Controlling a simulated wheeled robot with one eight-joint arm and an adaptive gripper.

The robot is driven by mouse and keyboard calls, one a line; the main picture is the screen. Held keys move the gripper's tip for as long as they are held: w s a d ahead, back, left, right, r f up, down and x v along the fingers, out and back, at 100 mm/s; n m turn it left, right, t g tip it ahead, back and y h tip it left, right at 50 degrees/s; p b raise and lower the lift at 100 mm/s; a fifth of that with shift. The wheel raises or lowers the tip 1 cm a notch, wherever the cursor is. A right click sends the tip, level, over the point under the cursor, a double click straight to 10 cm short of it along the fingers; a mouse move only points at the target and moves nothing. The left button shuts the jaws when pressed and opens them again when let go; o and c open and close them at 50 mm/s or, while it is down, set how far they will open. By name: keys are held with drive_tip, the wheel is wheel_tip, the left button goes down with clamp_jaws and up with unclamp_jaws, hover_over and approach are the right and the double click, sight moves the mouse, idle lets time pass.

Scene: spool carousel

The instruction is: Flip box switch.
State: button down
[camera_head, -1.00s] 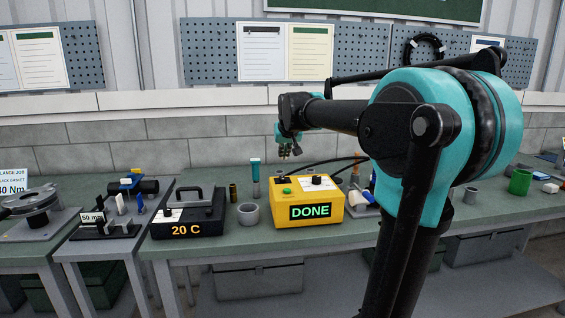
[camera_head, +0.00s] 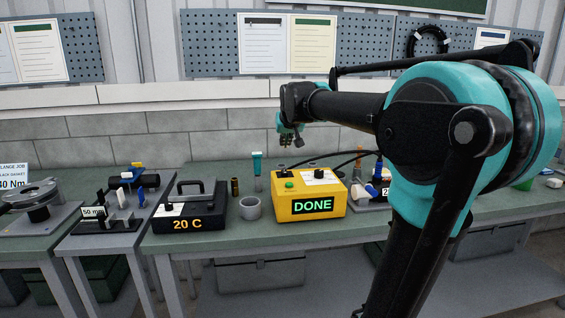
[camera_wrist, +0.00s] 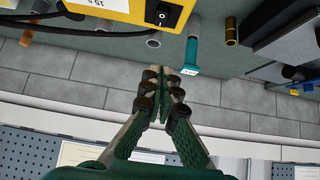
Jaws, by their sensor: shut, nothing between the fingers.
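The yellow box (camera_head: 283,208) stands on the green bench with a green "DONE" on its front display. In the head view the switch (camera_head: 283,171) is small, at the back left of the box top, near a green button (camera_head: 289,185). My gripper (camera_head: 287,141) is above and behind the box, apart from it. In the wrist view my gripper (camera_wrist: 164,73) is shut and empty, with its fingertips short of the box.
A black case marked "20 C" (camera_head: 190,209) and a grey ring (camera_head: 250,208) stand left of the box. A teal-handled tool (camera_head: 257,165) stands behind the ring. Black cables run behind the box to the right. The bench's front strip is clear.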

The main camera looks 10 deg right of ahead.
drive_tip(key=shift+f, duration=0.1)
hover_over(285, 172)
drive_tip(key=a, duration=0.1)
drive_tip(key=f, duration=0.6)
drive_tip(key=shift+w+f, duration=0.25)
drive_tip(key=shift+w, duration=0.05)
wheel_tip(285, 172, down, 3)
drive_tip(key=shift+w+f, duration=0.15)
drive_tip(key=shift+f, duration=0.55)
drive_tip(key=shift+w+f+g, duration=0.2)
drive_tip(key=shift+f+g, duration=0.1)
drive_tip(key=shift+g, duration=0.2)
drive_tip(key=shift+s, duration=0.2)
